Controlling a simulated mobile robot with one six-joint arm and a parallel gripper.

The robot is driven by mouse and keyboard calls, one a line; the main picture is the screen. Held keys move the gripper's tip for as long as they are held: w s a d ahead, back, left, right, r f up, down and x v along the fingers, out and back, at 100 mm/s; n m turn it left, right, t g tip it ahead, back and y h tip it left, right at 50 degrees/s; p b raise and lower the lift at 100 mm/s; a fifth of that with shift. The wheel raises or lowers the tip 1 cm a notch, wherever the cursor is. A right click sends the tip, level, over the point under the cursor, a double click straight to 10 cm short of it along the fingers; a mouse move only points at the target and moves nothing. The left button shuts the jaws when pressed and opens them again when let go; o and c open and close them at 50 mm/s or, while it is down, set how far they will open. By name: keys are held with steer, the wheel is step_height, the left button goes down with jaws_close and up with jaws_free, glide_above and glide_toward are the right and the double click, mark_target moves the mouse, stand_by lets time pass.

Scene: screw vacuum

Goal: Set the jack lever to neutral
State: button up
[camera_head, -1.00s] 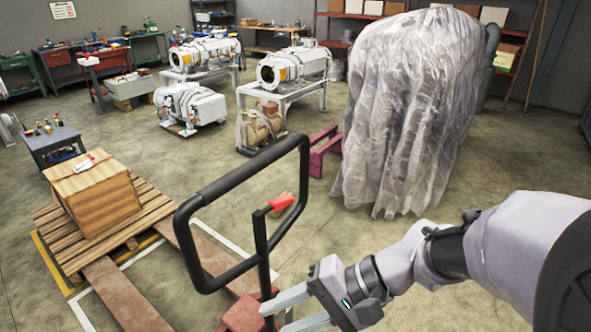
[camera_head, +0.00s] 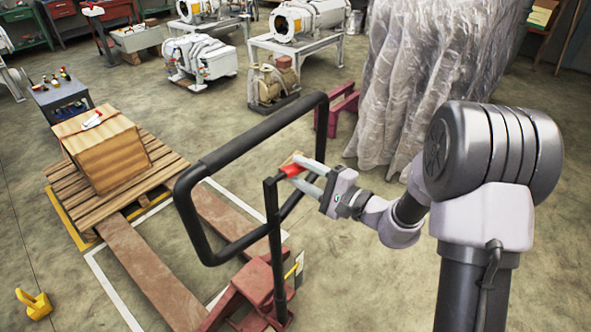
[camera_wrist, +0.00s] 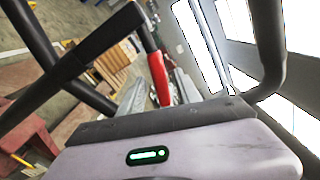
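The jack lever has a red grip (camera_head: 292,170) at the top of the dark upright of the black looped jack handle (camera_head: 228,152). My gripper (camera_head: 297,173) is at the red grip, coming from the right. Its two fingers are spread, with a gap between them, and the grip's end lies between the tips. The red jack body (camera_head: 255,282) is below.
The jack's forks (camera_head: 150,275) run to a wooden pallet (camera_head: 120,190) carrying a wooden box (camera_head: 103,150). A plastic-covered object (camera_head: 420,75) stands behind my arm. A yellow object (camera_head: 35,303) lies at lower left.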

steer(key=shift+x, duration=1.05)
jaws_close()
stand_by(0.6)
